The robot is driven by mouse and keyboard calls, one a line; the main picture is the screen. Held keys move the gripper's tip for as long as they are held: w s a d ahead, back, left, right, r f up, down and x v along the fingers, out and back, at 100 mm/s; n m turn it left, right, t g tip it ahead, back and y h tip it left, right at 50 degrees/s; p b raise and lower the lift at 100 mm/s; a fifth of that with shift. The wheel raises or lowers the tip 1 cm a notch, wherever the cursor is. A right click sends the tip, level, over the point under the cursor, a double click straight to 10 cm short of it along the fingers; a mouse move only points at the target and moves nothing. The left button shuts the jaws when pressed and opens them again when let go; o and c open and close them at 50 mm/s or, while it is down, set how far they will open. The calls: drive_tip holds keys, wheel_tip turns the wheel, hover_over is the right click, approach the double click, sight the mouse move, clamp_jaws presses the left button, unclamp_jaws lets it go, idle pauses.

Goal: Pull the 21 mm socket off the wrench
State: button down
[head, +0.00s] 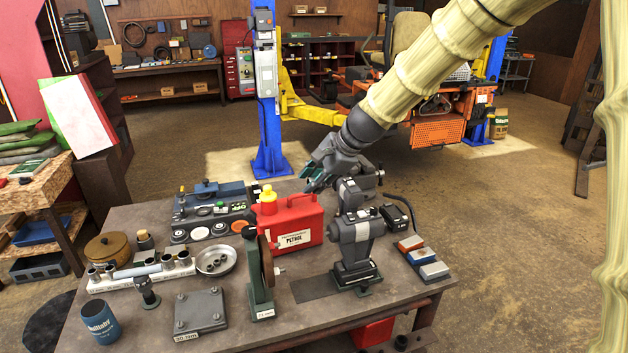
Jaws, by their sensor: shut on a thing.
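My gripper (312,183) is in the head view, reaching down just behind and above the red petrol can. Its dark fingers with teal pads are closed together. What lies between them is too small and hidden to make out. A grey and black power tool (356,232), seemingly the wrench, stands upright on a dark base to the right of the can. Its upper grey part is close to the right of my gripper. I cannot make out the 21 mm socket on it. A green stand (262,298) with a "21 mm" label is at the table's front.
The red petrol can (297,226) stands near my gripper. A blue lift post (270,130) stands behind.

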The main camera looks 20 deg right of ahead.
drive_tip(key=shift+r, duration=4.45)
drive_tip(key=shift+a+f, duration=0.1)
